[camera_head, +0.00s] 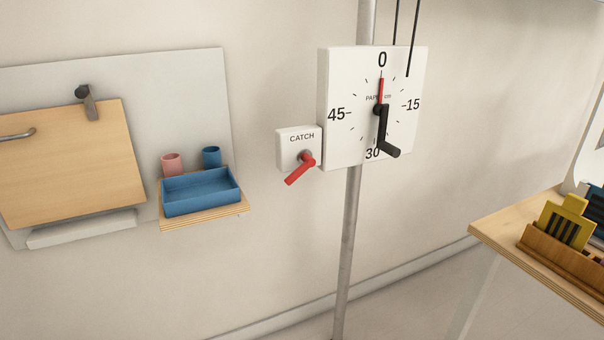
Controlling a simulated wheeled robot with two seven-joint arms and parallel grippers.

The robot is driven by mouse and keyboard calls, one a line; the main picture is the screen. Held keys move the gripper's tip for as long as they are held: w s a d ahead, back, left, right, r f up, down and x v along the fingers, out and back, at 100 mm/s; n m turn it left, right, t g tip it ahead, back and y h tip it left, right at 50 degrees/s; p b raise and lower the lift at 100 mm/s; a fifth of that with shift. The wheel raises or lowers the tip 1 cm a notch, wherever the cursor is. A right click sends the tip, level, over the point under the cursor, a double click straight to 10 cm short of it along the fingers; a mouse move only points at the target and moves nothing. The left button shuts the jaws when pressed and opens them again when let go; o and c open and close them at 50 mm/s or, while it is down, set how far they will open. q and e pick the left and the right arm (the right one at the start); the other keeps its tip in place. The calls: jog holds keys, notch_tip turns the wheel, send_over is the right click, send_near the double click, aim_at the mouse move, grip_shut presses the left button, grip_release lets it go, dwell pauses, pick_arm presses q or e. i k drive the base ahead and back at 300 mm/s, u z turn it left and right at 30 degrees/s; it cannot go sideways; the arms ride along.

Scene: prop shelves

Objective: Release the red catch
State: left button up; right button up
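The red catch (300,170) is a short red lever on a small white box (292,139) labelled CATCH. It points down and to the left from its grey pivot. The box sits at the left edge of a white dial (345,140) marked 0, 15, 30 and 45. The dial has a red pointer (381,90) up at 0 and a black crank (385,130) hanging down with its handle at lower right. The dial is on a grey vertical pole. Neither of my grippers shows in the head view.
A small wooden shelf (204,223) on the left holds a blue tray (200,203), a pink cup (172,164) and a blue cup (211,156). A wooden panel (70,165) hangs farther left. A table (505,238) with a yellow item (563,222) in a wooden holder stands at right.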

aim_at(305, 157)
jog(key=k, duration=0.65)
jog(key=u, duration=0.6)
jog(key=i, duration=1.3)
jog(key=z, duration=0.8)
